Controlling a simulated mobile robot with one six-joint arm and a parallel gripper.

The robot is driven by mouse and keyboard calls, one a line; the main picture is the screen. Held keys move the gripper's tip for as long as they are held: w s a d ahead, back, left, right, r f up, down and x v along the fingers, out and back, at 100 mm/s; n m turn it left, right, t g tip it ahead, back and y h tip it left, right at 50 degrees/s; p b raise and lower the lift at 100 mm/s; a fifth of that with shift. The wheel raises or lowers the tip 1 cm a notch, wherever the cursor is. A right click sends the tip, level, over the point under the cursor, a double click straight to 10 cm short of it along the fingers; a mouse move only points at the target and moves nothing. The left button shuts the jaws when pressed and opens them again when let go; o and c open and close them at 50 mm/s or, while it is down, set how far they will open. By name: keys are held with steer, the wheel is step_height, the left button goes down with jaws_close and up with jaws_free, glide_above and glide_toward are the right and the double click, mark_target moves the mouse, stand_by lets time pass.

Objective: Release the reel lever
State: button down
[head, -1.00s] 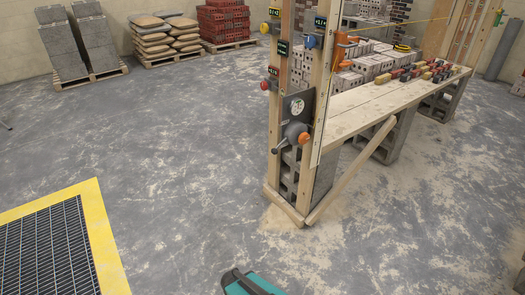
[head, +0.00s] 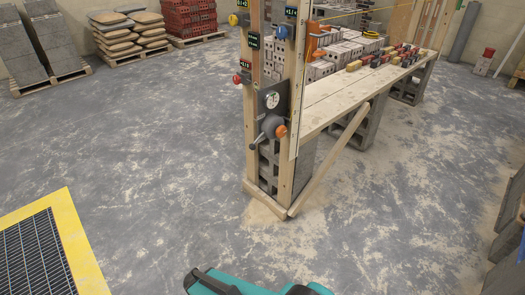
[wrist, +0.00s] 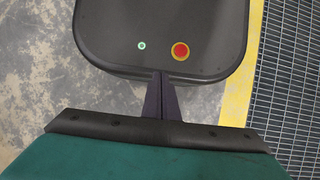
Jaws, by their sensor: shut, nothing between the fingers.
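The reel (head: 269,127) is a grey round drum on a dark plate (head: 271,99) fixed low on the near wooden post. A dark lever (head: 255,146) sticks out from it, down and to the left. An orange knob (head: 281,131) sits at its right side. The lever's exact setting is too small to tell. My gripper (wrist: 161,76) shows in the wrist view, its dark fingers together and empty, over my own base. It is far from the reel and out of the head view.
A plank bench (head: 345,97) on grey blocks runs back from the post, with a slanted wooden brace (head: 332,160) at its near end. A yellow-edged floor grate (head: 75,240) lies at left. Grey blocks (head: 510,225) stand at right. Open floor lies before the post.

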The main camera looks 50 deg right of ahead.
steer(key=w+d+m+t+y+b, duration=0.2)
steer(key=w+m+t+y, duration=0.15)
steer(key=w, duration=0.55)
steer(key=w+d+m+t+y+b, duration=0.2)
steer(key=w+m+y, duration=0.15)
steer(key=w, duration=0.45)
steer(key=w+d+r+m+t+y+b, duration=0.1)
steer(key=w+d+r+m+t+b, duration=0.2)
steer(key=w+d, duration=0.35)
steer(key=w+d+r+m+t, duration=0.3)
steer(key=w+d+r, duration=0.2)
steer(key=d, duration=0.3)
steer(key=w+d+r+m+t+h+b, duration=0.15)
steer(key=d+r+t, duration=0.35)
steer(key=d, duration=0.6)
steer(key=d+r+m+t+h+b, duration=0.1)
steer(key=d+r+m+t+b, duration=0.15)
steer(key=d+r, duration=0.6)
steer(key=s+d+r+m+t+h, duration=0.2)
steer(key=s+d+r, duration=0.2)
steer(key=d, duration=0.6)
steer(key=s+d+r+m+t+h+b, duration=0.1)
steer(key=s+d+r+m+t+h, duration=0.1)
steer(key=d, duration=0.9)
step_height(320, 180, up, 4)
steer(key=shift+s+f+t, duration=0.2)
steer(key=shift+s+t, duration=0.3)
steer(key=shift+s, duration=0.5)
steer(key=shift+w+d, duration=0.1)
steer(key=shift+w, duration=0.1)
